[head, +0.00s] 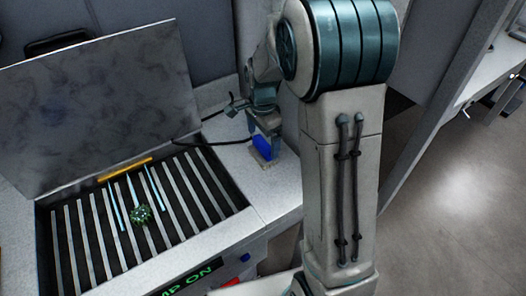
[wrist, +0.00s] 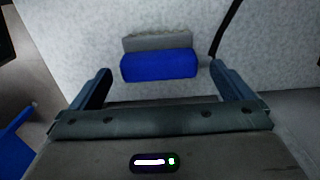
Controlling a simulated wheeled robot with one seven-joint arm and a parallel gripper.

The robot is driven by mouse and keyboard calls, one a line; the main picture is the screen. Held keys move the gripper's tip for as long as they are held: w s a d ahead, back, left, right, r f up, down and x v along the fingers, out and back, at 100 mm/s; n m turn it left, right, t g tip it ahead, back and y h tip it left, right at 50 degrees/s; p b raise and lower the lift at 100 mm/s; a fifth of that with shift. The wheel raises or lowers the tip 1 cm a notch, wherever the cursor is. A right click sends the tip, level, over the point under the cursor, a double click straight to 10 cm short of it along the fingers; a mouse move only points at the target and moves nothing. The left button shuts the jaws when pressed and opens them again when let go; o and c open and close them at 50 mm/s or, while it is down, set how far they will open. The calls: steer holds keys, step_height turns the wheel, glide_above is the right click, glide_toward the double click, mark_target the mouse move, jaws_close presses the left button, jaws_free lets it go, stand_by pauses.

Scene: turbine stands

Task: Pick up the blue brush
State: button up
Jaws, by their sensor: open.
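The blue brush (head: 263,147) stands on the light speckled counter, right of the slatted tray, with its pale bristle part at the bottom. In the wrist view the brush (wrist: 159,65) shows a blue handle with a grey strip behind it. My gripper (wrist: 160,82) is open, with one finger on each side of the brush and clear space between. In the head view my gripper (head: 266,130) is right above and around the brush. Whether a finger touches it, I cannot tell.
A black cable (head: 215,143) runs on the counter beside the brush. A blue thing (wrist: 14,145) shows at the wrist view's left edge.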

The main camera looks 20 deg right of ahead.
mark_target(263, 143)
step_height(263, 143, down, 4)
steer(key=shift+d+f, duration=0.1)
steer(key=shift+f, duration=0.15)
steer(key=c, duration=1.1)
step_height(263, 143, up, 10)
steer(key=shift+s+r, duration=0.1)
steer(key=o, duration=0.4)
steer(key=shift+c, duration=0.6)
